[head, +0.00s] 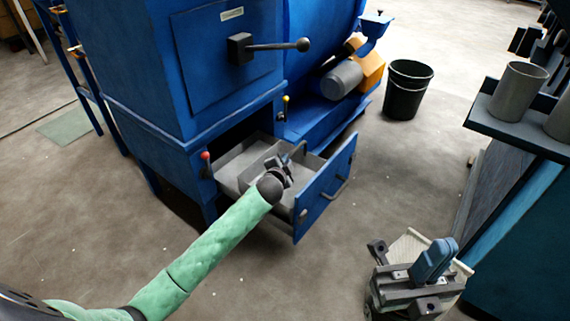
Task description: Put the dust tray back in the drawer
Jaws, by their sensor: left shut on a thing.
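The blue drawer (325,190) is pulled out from the lower part of the blue blaster cabinet. The grey metal dust tray (240,160) is at the drawer, its sides showing within the drawer's opening. Whether it sits fully on the drawer floor is hard to tell. My left gripper (287,167) reaches over the drawer from the lower left and is shut on the dust tray near its front part; the exact contact is partly hidden by the gripper.
The blue cabinet (150,60) has a door with a black lever (270,46). Small red-knobbed and yellow-knobbed levers flank the drawer opening. A black bucket (408,92) stands behind right. A shelf with grey cups (519,90) is at the right.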

